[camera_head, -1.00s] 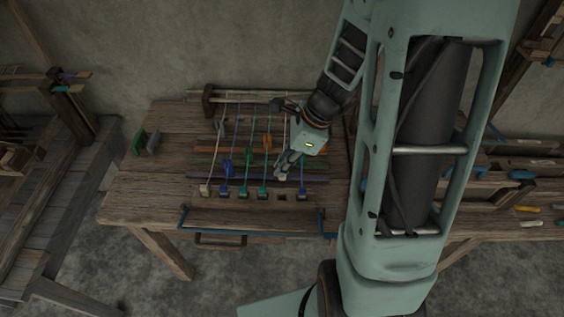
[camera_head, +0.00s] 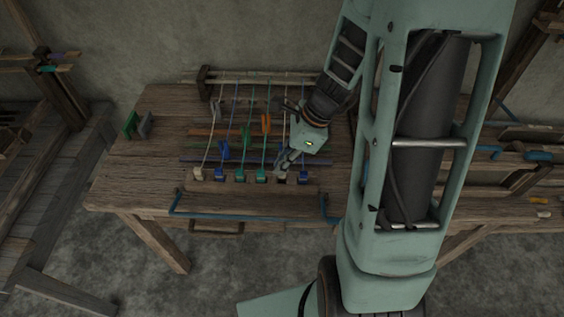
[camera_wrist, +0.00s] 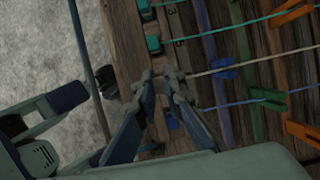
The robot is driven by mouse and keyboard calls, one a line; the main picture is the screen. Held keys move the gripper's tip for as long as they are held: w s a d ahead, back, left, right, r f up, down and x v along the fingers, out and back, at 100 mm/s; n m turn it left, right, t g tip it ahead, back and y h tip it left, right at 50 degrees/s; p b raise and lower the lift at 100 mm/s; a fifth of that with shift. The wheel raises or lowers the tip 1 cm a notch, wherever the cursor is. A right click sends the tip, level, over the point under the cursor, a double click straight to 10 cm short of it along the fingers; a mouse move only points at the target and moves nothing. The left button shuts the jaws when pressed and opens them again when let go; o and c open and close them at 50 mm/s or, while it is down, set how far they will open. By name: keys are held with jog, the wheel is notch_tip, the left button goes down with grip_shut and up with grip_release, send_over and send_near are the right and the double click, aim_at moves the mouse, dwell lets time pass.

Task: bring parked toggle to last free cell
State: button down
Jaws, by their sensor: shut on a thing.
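My gripper (camera_head: 283,173) is shut at the front row of cells, between a teal toggle (camera_head: 261,175) on its left and a blue toggle (camera_head: 303,177) on its right. A pale cord (camera_wrist: 235,65) runs to the fingertips (camera_wrist: 164,76) in the wrist view, so the held toggle appears to be the pale-corded one. The toggle is mostly hidden by the fingers, and the cell under it is covered. I cannot tell whether it is seated or just above. A white toggle (camera_head: 198,174), a blue toggle (camera_head: 219,175) and another teal toggle (camera_head: 240,175) sit further left.
The wooden bench (camera_head: 130,180) has free room at left. Green and grey blocks (camera_head: 131,124) stand at its back left. Coloured clips such as an orange one (camera_head: 266,124) sit on the cords. A blue bar (camera_head: 250,216) runs along the front edge.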

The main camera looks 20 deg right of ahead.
jog(key=shift+f+b, duration=1.4)
jog(key=shift+f, duration=0.45)
jog(key=c, duration=1.9)
grip_release()
jog(key=shift+c, duration=0.2)
jog(key=shift+r, duration=0.1)
jog(key=v, duration=1.2)
